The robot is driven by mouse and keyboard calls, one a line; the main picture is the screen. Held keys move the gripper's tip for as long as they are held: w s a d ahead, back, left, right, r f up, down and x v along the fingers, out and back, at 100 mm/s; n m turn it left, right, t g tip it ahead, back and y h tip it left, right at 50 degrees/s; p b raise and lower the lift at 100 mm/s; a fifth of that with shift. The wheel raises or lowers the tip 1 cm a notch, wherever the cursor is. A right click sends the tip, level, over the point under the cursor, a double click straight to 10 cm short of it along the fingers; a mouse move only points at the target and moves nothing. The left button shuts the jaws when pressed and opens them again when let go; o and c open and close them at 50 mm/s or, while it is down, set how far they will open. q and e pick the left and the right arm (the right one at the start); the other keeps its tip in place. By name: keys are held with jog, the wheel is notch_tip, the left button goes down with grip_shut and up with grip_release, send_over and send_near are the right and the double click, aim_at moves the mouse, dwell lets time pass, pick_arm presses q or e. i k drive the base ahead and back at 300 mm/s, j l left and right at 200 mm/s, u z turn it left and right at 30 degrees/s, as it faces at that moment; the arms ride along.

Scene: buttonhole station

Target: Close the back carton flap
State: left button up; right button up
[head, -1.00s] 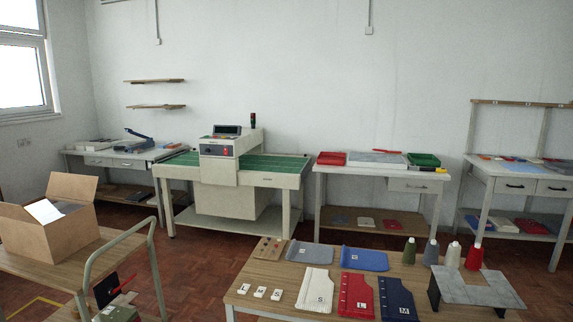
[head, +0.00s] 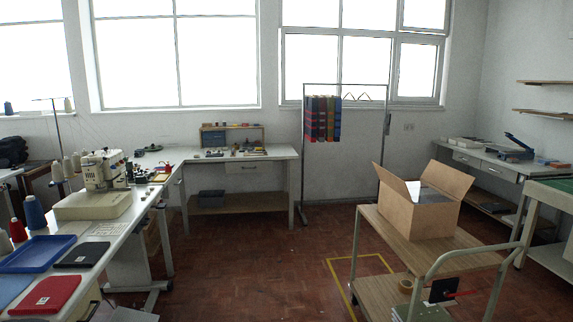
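An open cardboard carton (head: 420,217) stands on the top shelf of a wooden trolley (head: 385,238) at the right of the head view. A smaller flap edge shows at the right front near the opening. Something grey shows inside the carton; most of the inside is hidden. Neither of my grippers is in view.
The trolley has a metal handle (head: 462,252) at its front right and a tape roll on its lower shelf. A sewing table (head: 120,222) stands at the left. A garment rack (head: 305,150) stands behind. Red floor between table and trolley is clear.

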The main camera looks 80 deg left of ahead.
aim_at(399, 185)
jog(key=u, duration=1.85)
jog(key=i+j, duration=0.3)
jog(key=i, duration=0.15)
